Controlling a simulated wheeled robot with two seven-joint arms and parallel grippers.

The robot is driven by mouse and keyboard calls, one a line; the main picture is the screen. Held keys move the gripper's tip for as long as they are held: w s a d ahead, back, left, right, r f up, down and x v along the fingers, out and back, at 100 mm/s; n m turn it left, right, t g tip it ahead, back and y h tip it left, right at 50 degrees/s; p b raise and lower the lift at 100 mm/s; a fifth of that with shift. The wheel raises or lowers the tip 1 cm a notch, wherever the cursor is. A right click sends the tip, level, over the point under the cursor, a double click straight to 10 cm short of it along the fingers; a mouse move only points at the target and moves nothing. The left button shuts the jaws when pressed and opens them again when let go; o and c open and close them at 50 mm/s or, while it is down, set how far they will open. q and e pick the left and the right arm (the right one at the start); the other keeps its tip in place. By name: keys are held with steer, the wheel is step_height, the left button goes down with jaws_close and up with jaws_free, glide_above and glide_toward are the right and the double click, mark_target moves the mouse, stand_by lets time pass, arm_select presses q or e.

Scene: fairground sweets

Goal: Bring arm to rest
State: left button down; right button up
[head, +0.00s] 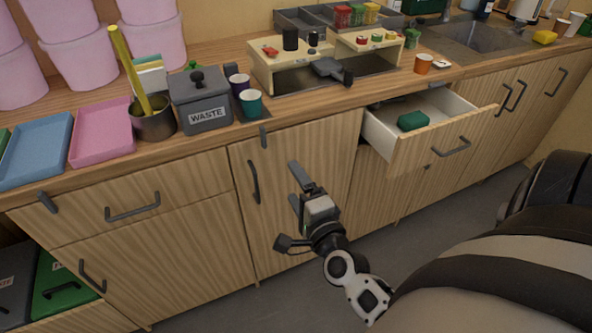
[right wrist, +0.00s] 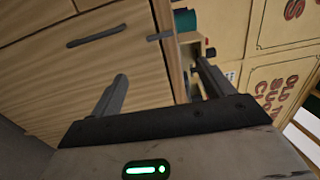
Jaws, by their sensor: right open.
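My right gripper (head: 299,190) is in front of the wooden cabinet doors, below the counter edge. Its two fingers stand apart with nothing between them. In the right wrist view the open fingers (right wrist: 163,88) point towards the cabinet front and the counter edge. My right arm reaches in from the lower right of the head view. My left gripper does not show in either view.
An open drawer (head: 440,153) holding a green item (head: 412,121) juts out right of the gripper. The counter (head: 300,104) carries a grey waste bin (head: 201,100), a teal cup (head: 251,103), a pink tray (head: 101,132) and an orange cup (head: 424,63). The floor before the cabinets is clear.

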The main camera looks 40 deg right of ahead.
steer(key=s+a+f+n+g+y, duration=0.3)
steer(key=s+a+f+n, duration=0.2)
steer(key=n, duration=0.6)
steer(key=s+a+f+n+g+y, duration=0.4)
steer(key=s+a+f+n, duration=0.1)
steer(key=a+n, duration=0.4)
steer(key=f+n, duration=0.1)
steer(key=n, duration=0.1)
steer(key=shift+s+a+f+n, duration=0.15)
steer(key=shift+f+n, duration=0.25)
steer(key=shift+s+a+f+n, duration=0.1)
steer(key=shift+s+f+n, duration=0.2)
steer(key=shift+n, duration=0.1)
steer(key=shift+c, duration=0.3)
